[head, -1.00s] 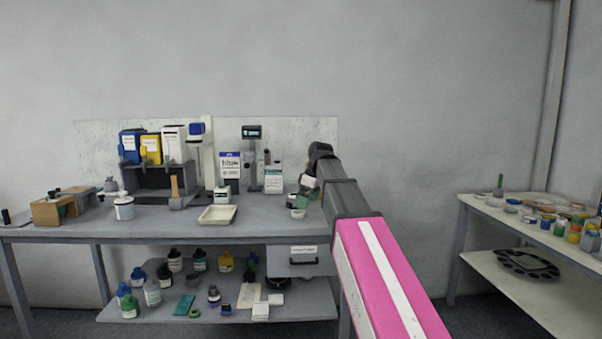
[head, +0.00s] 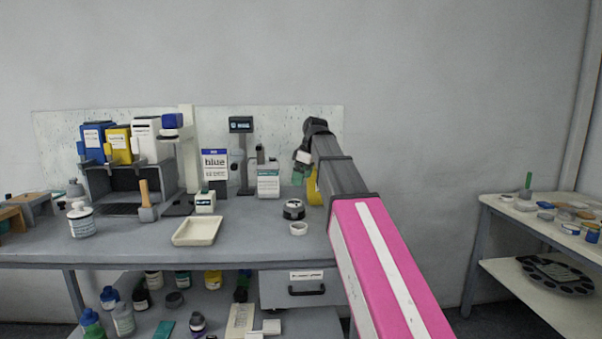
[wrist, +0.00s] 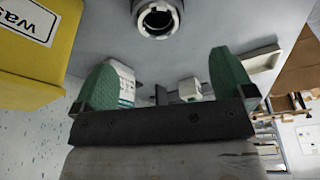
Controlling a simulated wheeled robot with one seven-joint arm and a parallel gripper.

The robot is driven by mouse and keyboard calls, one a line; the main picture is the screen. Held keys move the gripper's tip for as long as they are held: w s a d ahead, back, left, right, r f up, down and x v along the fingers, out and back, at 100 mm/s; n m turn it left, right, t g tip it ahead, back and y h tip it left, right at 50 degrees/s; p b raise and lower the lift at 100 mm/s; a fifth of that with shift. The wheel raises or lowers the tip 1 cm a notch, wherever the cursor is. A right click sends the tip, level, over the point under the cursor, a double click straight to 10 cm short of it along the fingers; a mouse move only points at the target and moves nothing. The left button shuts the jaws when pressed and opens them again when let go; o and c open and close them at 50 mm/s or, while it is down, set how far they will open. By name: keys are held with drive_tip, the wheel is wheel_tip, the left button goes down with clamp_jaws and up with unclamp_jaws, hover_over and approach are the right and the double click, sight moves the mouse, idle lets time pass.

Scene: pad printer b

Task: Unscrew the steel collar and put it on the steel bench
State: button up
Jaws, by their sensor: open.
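In the head view, a dark round cup with a pale steel collar (head: 293,204) around its top stands on the steel bench (head: 260,240), near the front right. The same collared cup shows at the top of the wrist view (wrist: 157,18), with a dark opening inside the collar. My gripper (wrist: 163,85) is open, its two green fingers apart with nothing between them. The cup lies beyond the fingertips and does not touch them. In the head view my arm partly hides the gripper, above the bench's right end.
A pale ring (head: 298,228) lies just in front of the cup. A yellow bin (wrist: 35,60) is close beside my gripper. A white bottle (head: 268,182) and a cream tray (head: 198,231) stand to the left. The bench front between tray and ring is clear.

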sight(295, 201)
drive_tip(key=x, duration=1)
drive_tip(key=shift+w+f, duration=0.25)
drive_tip(key=shift+f, duration=0.15)
drive_tip(key=shift+c, duration=0.3)
drive_tip(key=c, duration=0.8)
drive_tip(key=o, duration=0.9)
drive_tip(key=shift+c, duration=0.2)
drive_tip(key=shift+r, duration=0.1)
